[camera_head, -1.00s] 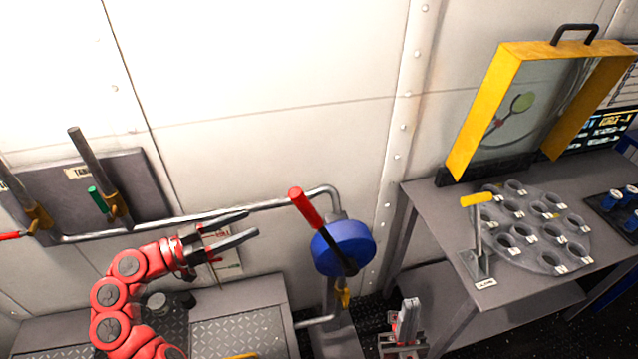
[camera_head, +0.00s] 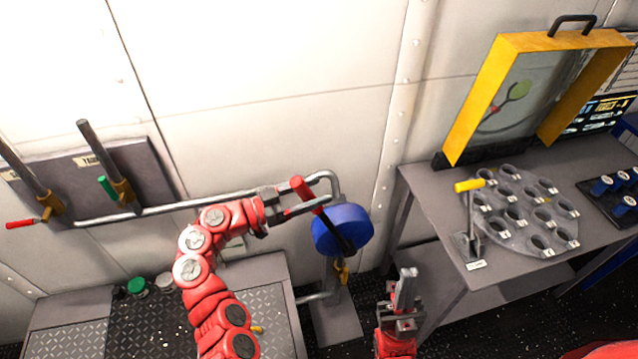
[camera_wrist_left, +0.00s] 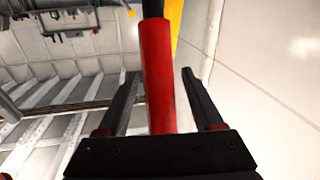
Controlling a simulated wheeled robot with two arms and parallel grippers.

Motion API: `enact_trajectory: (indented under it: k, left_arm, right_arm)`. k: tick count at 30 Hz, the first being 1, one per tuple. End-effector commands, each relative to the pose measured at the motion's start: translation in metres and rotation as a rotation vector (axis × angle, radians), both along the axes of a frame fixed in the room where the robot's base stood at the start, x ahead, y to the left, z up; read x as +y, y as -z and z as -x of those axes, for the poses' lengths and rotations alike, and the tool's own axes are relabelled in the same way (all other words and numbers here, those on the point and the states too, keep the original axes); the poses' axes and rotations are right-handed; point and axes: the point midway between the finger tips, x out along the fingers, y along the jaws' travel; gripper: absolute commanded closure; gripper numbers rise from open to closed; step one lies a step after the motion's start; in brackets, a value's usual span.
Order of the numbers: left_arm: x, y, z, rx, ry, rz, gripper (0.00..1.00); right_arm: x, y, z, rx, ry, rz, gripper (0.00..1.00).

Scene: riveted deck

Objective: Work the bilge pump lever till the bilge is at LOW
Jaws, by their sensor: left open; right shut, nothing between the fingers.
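The bilge pump has a round blue body (camera_head: 340,231) against the wall pipe. Its lever has a red grip (camera_head: 302,188) on a dark shaft and leans up to the left. My left gripper (camera_head: 318,193) is open at the lever, with its fingers either side of the red grip. In the left wrist view, the red grip (camera_wrist_left: 157,75) stands between the two dark fingers (camera_wrist_left: 160,85), with gaps on both sides. My right gripper (camera_head: 406,288) is shut and empty, pointing up, low and right of the pump. I cannot make out a bilge level reading.
A grey bench (camera_head: 420,190) at right holds a yellow-handled lever (camera_head: 470,186), a disc of numbered cups (camera_head: 530,215) and a yellow-framed clear guard (camera_head: 590,42). Two grey levers (camera_head: 100,155) stand on a wall panel at left. A pipe (camera_head: 150,211) runs along the wall.

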Motion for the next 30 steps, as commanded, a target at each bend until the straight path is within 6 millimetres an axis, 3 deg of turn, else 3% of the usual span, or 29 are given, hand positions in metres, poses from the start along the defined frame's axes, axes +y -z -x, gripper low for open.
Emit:
enact_trajectory:
  k: [6, 14, 25, 30]
  left_arm:
    - [-0.0141, 0.0003, -0.0052, 0.001, 0.0, -0.002, 0.32]
    - [-0.0146, 0.0012, -0.0057, 0.001, -0.001, -0.001, 0.32]
    - [-0.0144, 0.001, -0.0057, 0.001, -0.001, -0.001, 0.99]
    - [-0.0144, 0.0009, -0.0057, 0.001, -0.001, -0.001, 1.0]
  right_arm:
    - [0.0, -0.0059, 0.0, 0.0, 0.0, 0.0, 1.0]
    - [0.0, -0.0055, 0.0, 0.0, 0.0, 0.0, 1.0]
    - [0.0, -0.0055, 0.0, 0.0, 0.0, 0.0, 1.0]
    - [0.0, -0.0056, 0.0, 0.0, 0.0, 0.0, 1.0]
